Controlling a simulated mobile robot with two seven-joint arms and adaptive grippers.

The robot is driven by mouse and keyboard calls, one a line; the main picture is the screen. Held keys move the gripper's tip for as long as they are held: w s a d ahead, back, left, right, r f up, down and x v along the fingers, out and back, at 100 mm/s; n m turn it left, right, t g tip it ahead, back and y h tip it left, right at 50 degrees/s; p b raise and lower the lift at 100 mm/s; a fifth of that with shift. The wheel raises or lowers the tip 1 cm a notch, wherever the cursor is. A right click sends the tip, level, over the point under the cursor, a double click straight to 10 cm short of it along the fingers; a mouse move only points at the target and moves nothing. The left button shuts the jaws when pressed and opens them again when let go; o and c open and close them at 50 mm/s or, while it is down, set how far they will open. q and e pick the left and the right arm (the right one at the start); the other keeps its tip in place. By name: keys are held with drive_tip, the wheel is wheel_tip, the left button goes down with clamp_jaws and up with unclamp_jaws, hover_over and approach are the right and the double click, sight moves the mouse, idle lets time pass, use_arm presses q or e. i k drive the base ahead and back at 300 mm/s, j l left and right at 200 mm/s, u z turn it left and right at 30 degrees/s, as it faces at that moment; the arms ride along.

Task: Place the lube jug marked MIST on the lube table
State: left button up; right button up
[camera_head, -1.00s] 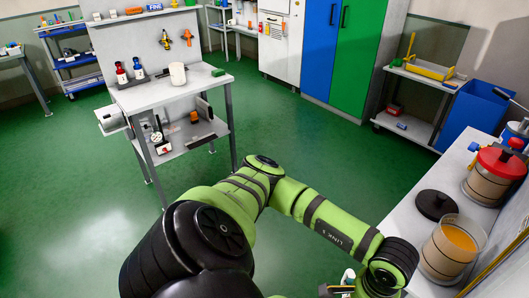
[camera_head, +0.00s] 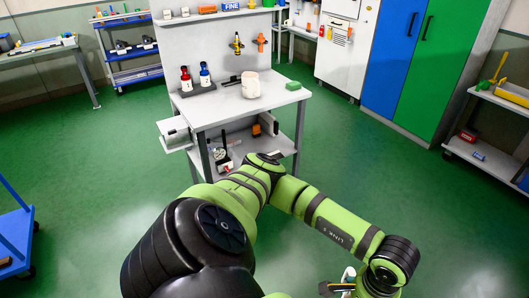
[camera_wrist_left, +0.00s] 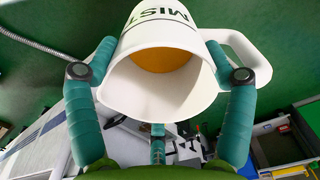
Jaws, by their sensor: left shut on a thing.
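The white jug marked MIST (camera_wrist_left: 165,28) fills the top middle of the left wrist view. Its open mouth faces the camera, something orange shows inside, and its handle is at the right. My left gripper (camera_wrist_left: 160,62) is shut on the jug, with a teal finger on each side. In the head view, only a small white part of the jug (camera_head: 348,274) shows beside the end of my green arm at the bottom edge. No table in view bears a readable lube label. My right gripper is not in view.
A grey table (camera_head: 222,110) ahead holds a red bottle (camera_head: 186,79), a blue bottle (camera_head: 205,75), a white pot (camera_head: 250,85) and a green block (camera_head: 293,86). Blue and green cabinets (camera_head: 428,70) stand behind. A blue cart (camera_head: 15,235) is at left. Green floor between is clear.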

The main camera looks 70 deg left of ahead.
sight(226, 101)
drive_tip(key=k+j+u, duration=0.15)
drive_tip(key=j, duration=0.85)
drive_tip(key=j+u, duration=0.15)
drive_tip(key=j, duration=0.9)
drive_tip(key=k, duration=0.05)
